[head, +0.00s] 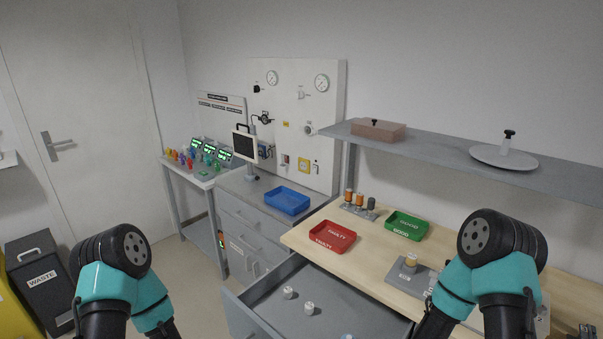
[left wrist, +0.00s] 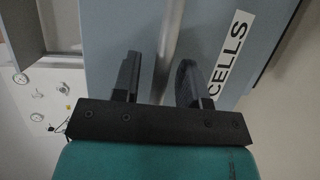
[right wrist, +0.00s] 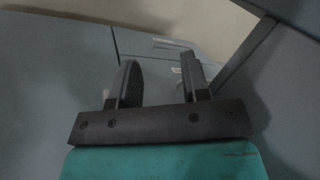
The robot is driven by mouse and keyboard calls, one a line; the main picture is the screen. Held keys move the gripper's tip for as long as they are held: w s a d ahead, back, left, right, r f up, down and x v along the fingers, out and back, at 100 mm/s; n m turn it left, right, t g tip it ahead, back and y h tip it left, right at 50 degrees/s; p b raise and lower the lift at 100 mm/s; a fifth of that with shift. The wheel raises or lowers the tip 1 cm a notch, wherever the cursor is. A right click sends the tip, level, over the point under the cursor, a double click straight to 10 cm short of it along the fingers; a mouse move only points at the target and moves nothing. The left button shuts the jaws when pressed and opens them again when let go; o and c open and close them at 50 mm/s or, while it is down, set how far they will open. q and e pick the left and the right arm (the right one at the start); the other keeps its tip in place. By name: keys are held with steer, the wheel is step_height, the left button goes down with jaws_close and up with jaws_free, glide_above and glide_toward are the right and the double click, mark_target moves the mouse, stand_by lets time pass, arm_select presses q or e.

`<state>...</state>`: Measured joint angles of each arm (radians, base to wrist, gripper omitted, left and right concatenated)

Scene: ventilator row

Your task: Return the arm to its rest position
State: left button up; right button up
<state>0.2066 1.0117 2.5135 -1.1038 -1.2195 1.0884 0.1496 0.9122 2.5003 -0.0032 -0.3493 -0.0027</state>
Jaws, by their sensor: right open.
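My left arm (head: 110,270) and my right arm (head: 490,270) rise from the bottom of the head view; both grippers are out of frame there. In the left wrist view my left gripper (left wrist: 158,75) has its fingers apart with nothing gripped. Beyond them is a grey drawer front (left wrist: 125,25) with a "CELLS" label (left wrist: 230,52) and a bar handle (left wrist: 170,40). In the right wrist view my right gripper (right wrist: 158,78) is open and empty, facing grey cabinet surfaces (right wrist: 60,80).
An open drawer (head: 265,300) with small white pieces (head: 309,308) juts out below the wooden bench (head: 375,262). A red tray (head: 332,237), green tray (head: 406,226) and blue tray (head: 287,200) stand behind. A shelf (head: 450,153) overhangs the bench. A waste bin (head: 40,275) is at left.

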arm_select(q)
steer(key=w+a+r+t+y, duration=0.1)
steer(key=w+a+t+y, duration=0.35)
steer(key=a, duration=0.75)
steer(key=s+f+m+g+y, duration=0.2)
steer(key=s+f+g+y, duration=0.1)
steer(key=s, duration=0.4)
steer(key=s+f+m+g+y, duration=0.2)
steer(key=s+f+g+y, duration=0.1)
steer(key=s+f+g, duration=0.3)
steer(key=shift+s+a+f+g, duration=0.3)
steer(key=shift+s+a+g, duration=0.05)
steer(key=shift+s+g, duration=0.55)
